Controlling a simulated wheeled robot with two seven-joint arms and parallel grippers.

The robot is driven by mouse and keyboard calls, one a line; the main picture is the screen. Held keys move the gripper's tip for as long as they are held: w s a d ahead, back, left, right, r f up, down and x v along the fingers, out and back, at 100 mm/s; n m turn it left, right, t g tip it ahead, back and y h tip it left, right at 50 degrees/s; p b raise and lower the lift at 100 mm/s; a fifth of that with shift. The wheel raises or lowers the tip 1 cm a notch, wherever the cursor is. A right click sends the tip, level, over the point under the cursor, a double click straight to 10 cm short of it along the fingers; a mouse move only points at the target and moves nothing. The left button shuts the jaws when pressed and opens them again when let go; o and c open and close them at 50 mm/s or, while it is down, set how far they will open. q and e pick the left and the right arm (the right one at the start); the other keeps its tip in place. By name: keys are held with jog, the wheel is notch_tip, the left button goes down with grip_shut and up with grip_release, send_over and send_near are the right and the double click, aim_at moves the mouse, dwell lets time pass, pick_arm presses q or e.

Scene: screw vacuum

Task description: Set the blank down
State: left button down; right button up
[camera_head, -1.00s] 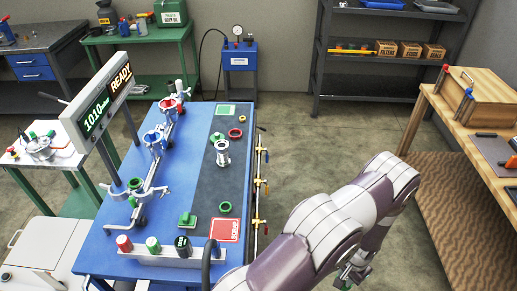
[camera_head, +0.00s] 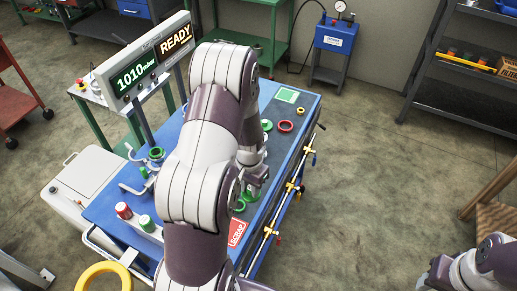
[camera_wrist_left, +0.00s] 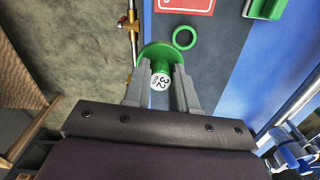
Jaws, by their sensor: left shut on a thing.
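The blank (camera_wrist_left: 160,53) is a green disc with a knob whose white end reads 32. My left gripper (camera_wrist_left: 161,82) is shut on its knob in the left wrist view. In the head view my left arm reaches over the blue table, and the gripper (camera_head: 250,184) with the green blank (camera_head: 252,194) is by the table's right side, partly hidden by the arm. In the wrist view the blank overlaps the table edge and the dark mat; I cannot tell its height. My right arm shows at the lower right, its fingertips not visible.
A green ring (camera_wrist_left: 184,38) and red scrap square (camera_wrist_left: 190,4) lie close to the blank. A red ring (camera_head: 285,127) and green square (camera_head: 287,95) are farther back. My arm hides much of the table.

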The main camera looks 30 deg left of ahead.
pick_arm(q)
jog(key=w+a+f+p, duration=0.1)
jog(key=w+a+f, duration=0.1)
jog(key=w+a+f+p, duration=0.1)
jog(key=w+a, duration=0.1)
jog(key=a, duration=0.1)
jog(key=w+a+f+p, duration=0.1)
jog(key=w+a+f, duration=0.1)
jog(key=w+a, duration=0.1)
jog(key=shift+a+f, duration=0.15)
jog(key=shift+f, duration=0.2)
notch_tip(320, 180, down, 3)
jog(key=shift+f+p, duration=0.15)
jog(key=shift+p, duration=0.6)
jog(key=shift+f, duration=0.25)
jog(key=shift+w+f, duration=0.1)
jog(key=shift+f, duration=0.2)
jog(key=c, duration=1.1)
grip_release()
jog(key=shift+c, duration=0.2)
jog(key=shift+o, duration=1.2)
jog(key=shift+r, duration=0.15)
pick_arm(e)
jog(key=r, duration=0.4)
jog(key=shift+s+d+r, duration=0.2)
jog(key=shift+s+r, duration=0.05)
jog(key=shift+s, duration=0.15)
jog(key=shift+r, duration=0.1)
